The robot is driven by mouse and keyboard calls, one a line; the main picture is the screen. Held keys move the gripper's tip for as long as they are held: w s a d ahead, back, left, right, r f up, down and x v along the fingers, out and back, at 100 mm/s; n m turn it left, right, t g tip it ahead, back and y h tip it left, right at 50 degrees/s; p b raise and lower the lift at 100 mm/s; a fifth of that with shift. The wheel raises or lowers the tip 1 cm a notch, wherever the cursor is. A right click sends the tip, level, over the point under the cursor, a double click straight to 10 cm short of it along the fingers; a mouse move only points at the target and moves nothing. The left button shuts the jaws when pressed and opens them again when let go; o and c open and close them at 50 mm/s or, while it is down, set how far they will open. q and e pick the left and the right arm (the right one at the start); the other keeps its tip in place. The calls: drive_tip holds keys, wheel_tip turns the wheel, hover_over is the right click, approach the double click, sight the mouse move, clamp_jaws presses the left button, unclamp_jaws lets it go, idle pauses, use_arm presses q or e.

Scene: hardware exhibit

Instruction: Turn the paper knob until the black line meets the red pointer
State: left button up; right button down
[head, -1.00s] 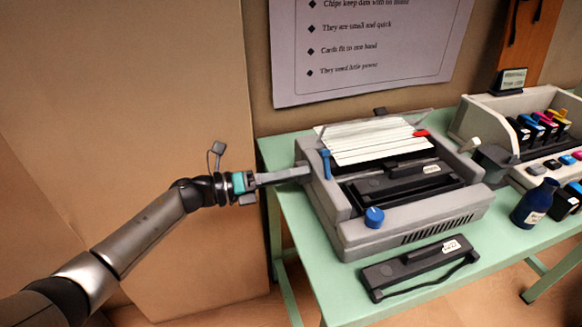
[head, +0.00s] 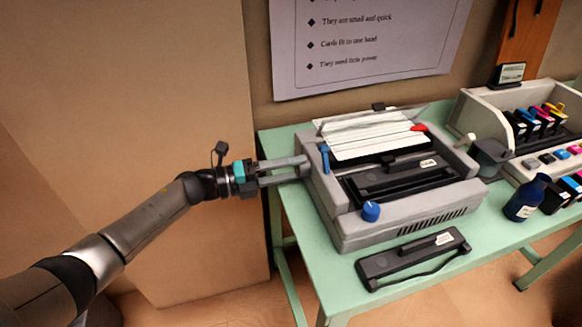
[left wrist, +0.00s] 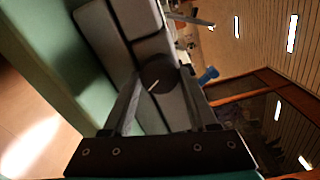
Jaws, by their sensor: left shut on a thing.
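The grey printer (head: 345,232) stands on a green table. White paper (head: 370,146) with thin dark lines rises from its top. The red pointer (head: 417,127) lies at the paper's right edge. I cannot tell which paper line is the black line, or whether one meets the pointer. My left gripper (head: 303,165) reaches the printer's left side. In the left wrist view, its fingers (left wrist: 160,76) are shut on the dark round paper knob (left wrist: 158,70), which has a white mark. My right gripper is not in view.
A blue lever (head: 325,156) and a blue front knob (head: 371,211) are on the printer. A black cartridge (head: 414,258) lies in front. A blue bottle (head: 525,199) and an ink-cartridge case (head: 480,115) stand to the right.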

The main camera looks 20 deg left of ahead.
use_arm(q)
drive_tip(key=o, duration=1.4)
drive_tip(key=v, duration=1.5)
drive_tip(key=shift+s+a+r+p, duration=0.1)
drive_tip(key=shift+a+p, duration=0.05)
drive_tip(key=shift+p, duration=0.25)
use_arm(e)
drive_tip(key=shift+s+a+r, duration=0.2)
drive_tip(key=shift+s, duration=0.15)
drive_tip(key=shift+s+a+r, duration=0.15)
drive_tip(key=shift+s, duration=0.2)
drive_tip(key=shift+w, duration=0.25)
